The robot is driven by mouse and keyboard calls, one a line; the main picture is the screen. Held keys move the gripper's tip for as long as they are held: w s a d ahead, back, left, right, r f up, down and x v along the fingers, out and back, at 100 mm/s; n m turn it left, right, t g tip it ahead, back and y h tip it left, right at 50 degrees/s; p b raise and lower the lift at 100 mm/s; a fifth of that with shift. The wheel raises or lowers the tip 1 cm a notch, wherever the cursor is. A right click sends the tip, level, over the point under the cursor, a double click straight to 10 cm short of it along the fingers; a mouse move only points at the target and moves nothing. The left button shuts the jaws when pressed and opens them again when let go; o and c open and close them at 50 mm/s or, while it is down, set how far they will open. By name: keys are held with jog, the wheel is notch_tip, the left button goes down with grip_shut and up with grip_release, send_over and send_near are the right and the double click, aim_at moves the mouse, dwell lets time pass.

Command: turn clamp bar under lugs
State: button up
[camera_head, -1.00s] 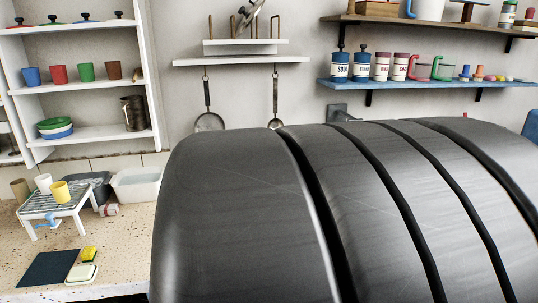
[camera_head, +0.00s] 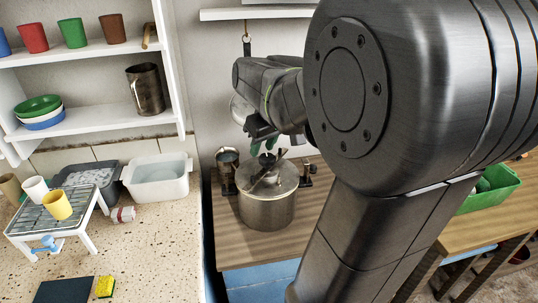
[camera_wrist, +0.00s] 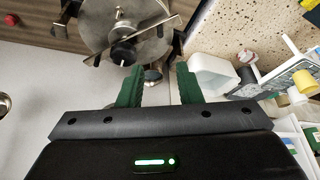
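A steel pot (camera_head: 267,210) with a flat lid (camera_head: 286,179) stands on the wooden counter. The clamp bar (camera_head: 270,172) lies across the lid; in the wrist view the bar (camera_wrist: 160,34) slants from lower left to upper right. A black knob (camera_wrist: 123,51) sits at its middle. Dark lugs show at the pot's sides, one on the right (camera_wrist: 178,42) in the wrist view. The bar's ends appear apart from the lugs. My gripper (camera_head: 262,143) is just above and behind the knob; in the wrist view its green fingers (camera_wrist: 158,86) are apart with nothing between them.
A white basin (camera_head: 158,178) and a rack (camera_head: 72,205) with cups are on the speckled counter to the left. A green crate (camera_head: 490,188) is at right. A shelf (camera_head: 90,130) stands at back left.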

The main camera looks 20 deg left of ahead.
aim_at(254, 183)
jog(key=p+x, duration=0.1)
jog(key=x, duration=1.2)
jog(key=shift+f, duration=0.2)
jog(key=shift+c, duration=0.2)
grip_shut()
